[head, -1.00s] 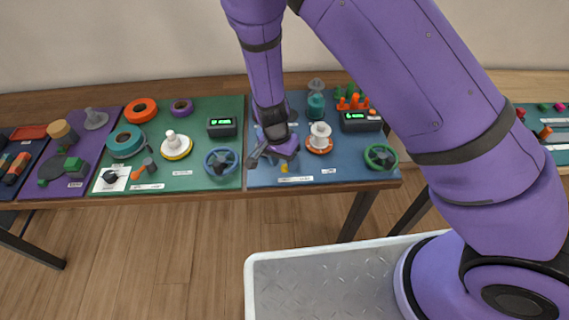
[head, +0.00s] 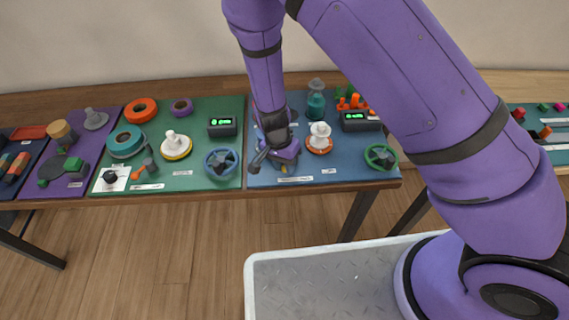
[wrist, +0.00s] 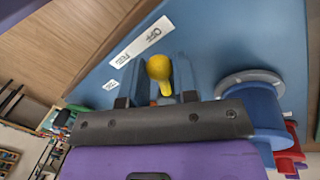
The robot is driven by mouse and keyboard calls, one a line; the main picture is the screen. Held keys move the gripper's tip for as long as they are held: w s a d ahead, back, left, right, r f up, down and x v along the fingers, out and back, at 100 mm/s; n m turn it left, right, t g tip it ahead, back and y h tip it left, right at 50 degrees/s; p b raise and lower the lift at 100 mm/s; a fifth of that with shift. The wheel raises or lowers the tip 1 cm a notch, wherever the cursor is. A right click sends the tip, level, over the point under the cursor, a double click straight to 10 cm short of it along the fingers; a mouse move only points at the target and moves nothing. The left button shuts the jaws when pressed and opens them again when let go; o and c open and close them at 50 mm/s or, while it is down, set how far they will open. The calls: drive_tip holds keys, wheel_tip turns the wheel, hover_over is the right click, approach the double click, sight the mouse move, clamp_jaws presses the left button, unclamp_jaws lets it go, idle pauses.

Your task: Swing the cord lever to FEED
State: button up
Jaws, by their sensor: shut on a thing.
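The cord lever shows as a yellow knob on a short yellow stem (wrist: 159,70) in the wrist view, between the two grey fingers of my gripper (wrist: 158,75). My gripper is shut on it. In the head view my gripper (head: 283,165) is low over the front left of the blue panel (head: 350,176), and only a bit of yellow shows under it. A white label (wrist: 140,42) reading OFF and FEED lies on the panel just beyond the knob. The lever's base is hidden, and I cannot tell which word the lever points to.
A white spool on an orange base (head: 320,139) stands just right of my gripper. A green handwheel (head: 381,156) and a box with a green display (head: 360,121) are farther right. A blue handwheel (head: 221,161) is left, on the green panel (head: 200,182).

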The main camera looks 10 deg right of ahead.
drive_tip(key=n, duration=0.1)
drive_tip(key=d+n, duration=0.1)
drive_tip(key=n, duration=0.1)
drive_tip(key=shift+s+d, duration=0.15)
drive_tip(key=shift+s, duration=0.2)
drive_tip(key=d+n, duration=0.1)
drive_tip(key=n, duration=0.1)
drive_tip(key=n+t, duration=0.1)
drive_tip(key=shift+s+d+n, duration=0.15)
drive_tip(key=shift+d+n, duration=0.2)
drive_tip(key=shift+n, duration=0.05)
drive_tip(key=n, duration=0.1)
drive_tip(key=d+n, duration=0.1)
drive_tip(key=n, duration=0.1)
drive_tip(key=shift+d+t, duration=0.25)
drive_tip(key=shift+t, duration=0.15)
drive_tip(key=shift+w+d+n, duration=0.15)
drive_tip(key=shift+d+n, duration=0.1)
drive_tip(key=shift+n, duration=0.4)
drive_tip(key=shift+w+d+n, duration=0.15)
drive_tip(key=shift+d+n, duration=0.1)
drive_tip(key=shift+n, duration=0.4)
drive_tip(key=shift+t, duration=0.3)
drive_tip(key=o, duration=0.9)
drive_tip(key=r, duration=0.3)
drive_tip(key=a+r, duration=0.1)
drive_tip(key=r, duration=0.3)
drive_tip(key=s+r, duration=0.1)
drive_tip(key=r, duration=0.2)
drive_tip(key=shift+a+r, duration=0.35)
